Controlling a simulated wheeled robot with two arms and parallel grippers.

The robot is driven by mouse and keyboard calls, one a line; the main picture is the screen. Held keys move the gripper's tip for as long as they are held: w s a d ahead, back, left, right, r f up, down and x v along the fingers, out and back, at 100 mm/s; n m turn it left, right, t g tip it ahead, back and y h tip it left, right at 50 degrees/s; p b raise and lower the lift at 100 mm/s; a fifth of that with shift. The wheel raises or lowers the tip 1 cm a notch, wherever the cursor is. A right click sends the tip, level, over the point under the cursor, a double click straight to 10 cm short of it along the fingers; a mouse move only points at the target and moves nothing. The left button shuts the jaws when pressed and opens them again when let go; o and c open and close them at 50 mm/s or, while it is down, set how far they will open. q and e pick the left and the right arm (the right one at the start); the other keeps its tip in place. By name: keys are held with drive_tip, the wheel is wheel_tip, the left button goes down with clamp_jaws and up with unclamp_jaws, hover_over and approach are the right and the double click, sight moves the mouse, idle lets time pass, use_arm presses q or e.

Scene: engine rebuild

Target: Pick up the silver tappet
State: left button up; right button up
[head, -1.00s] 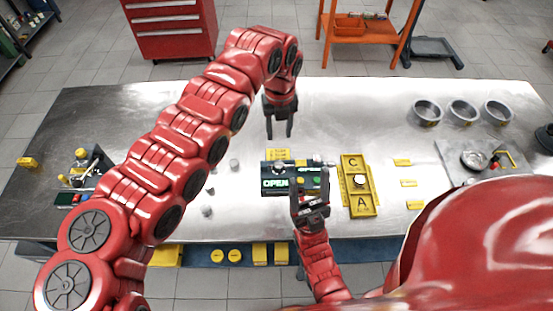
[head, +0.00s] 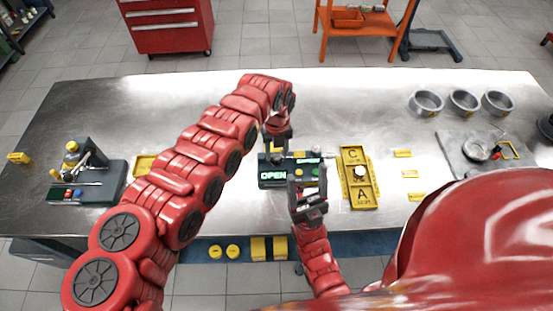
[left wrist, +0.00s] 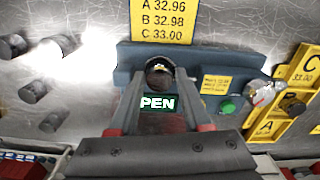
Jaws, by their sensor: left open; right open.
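A short cylindrical tappet (left wrist: 160,71) with a shiny top sits at the gauge block (left wrist: 215,62), just above its lit "OPEN" display, in the left wrist view. My left gripper (left wrist: 160,88) is open, with one finger on each side of this tappet. I cannot tell whether the fingers touch it. In the head view my left gripper (head: 277,148) reaches down over the gauge block (head: 262,178) and hides the tappet. My right gripper (head: 309,197) is open and empty, low in front of the block. Several other grey tappets (left wrist: 33,92) stand on the table left of the block.
A yellow sorting tray (head: 357,151) lettered A and C stands right of the gauge block, with a cylinder (head: 360,172) in its middle compartment. A dark fixture (head: 118,181) stands at the left. The back-middle tabletop is clear.

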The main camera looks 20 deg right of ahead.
use_arm(q)
drive_tip(key=shift+s, duration=0.1)
clamp_jaws()
drive_tip(key=shift+r, duration=0.15)
